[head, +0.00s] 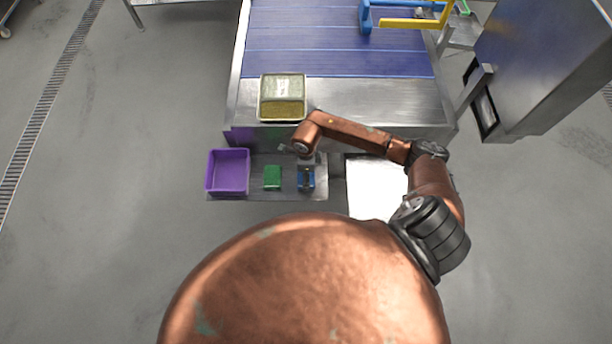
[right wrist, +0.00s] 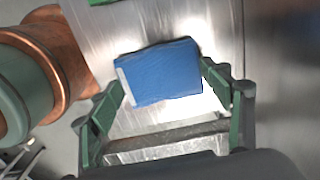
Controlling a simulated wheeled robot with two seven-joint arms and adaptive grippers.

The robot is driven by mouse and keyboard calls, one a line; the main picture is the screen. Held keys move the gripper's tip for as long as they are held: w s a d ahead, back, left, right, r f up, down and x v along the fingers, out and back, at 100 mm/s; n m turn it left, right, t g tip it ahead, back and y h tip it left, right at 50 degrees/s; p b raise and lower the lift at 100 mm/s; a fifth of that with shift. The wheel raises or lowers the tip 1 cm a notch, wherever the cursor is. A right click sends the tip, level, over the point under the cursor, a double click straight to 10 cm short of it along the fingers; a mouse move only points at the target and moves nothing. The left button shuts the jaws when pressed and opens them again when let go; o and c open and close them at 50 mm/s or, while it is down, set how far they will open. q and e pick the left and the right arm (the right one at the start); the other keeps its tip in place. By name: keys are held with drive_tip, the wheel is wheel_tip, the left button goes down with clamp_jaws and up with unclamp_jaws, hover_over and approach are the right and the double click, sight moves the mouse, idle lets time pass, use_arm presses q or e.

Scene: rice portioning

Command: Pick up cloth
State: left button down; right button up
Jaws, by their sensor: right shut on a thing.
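A blue cloth (head: 307,184) lies at the right part of the metal shelf in front of the conveyor. It also shows in the right wrist view (right wrist: 165,72) as a folded blue block with a paler left edge. My right gripper (right wrist: 163,80) is shut on the blue cloth, with a green finger at its left and right ends. In the head view the right gripper (head: 306,170) points down over the cloth and partly covers it. A green cloth (head: 272,178) lies just left of it. My left gripper is not in view.
A purple bin (head: 229,190) stands at the shelf's left end. A metal container (head: 282,119) with yellowish contents sits on the conveyor's front ledge. A bright white panel (head: 370,190) lies right of the shelf. A grey cabinet (head: 545,70) stands at the right.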

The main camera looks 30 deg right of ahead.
drive_tip(key=shift+r, duration=0.55)
wheel_tip(320, 180, up, 2)
drive_tip(key=shift+r, duration=0.15)
drive_tip(key=s+d+r, duration=0.9)
drive_tip(key=s, duration=0.1)
drive_tip(key=shift+s+r, duration=0.35)
drive_tip(key=shift+s, duration=0.05)
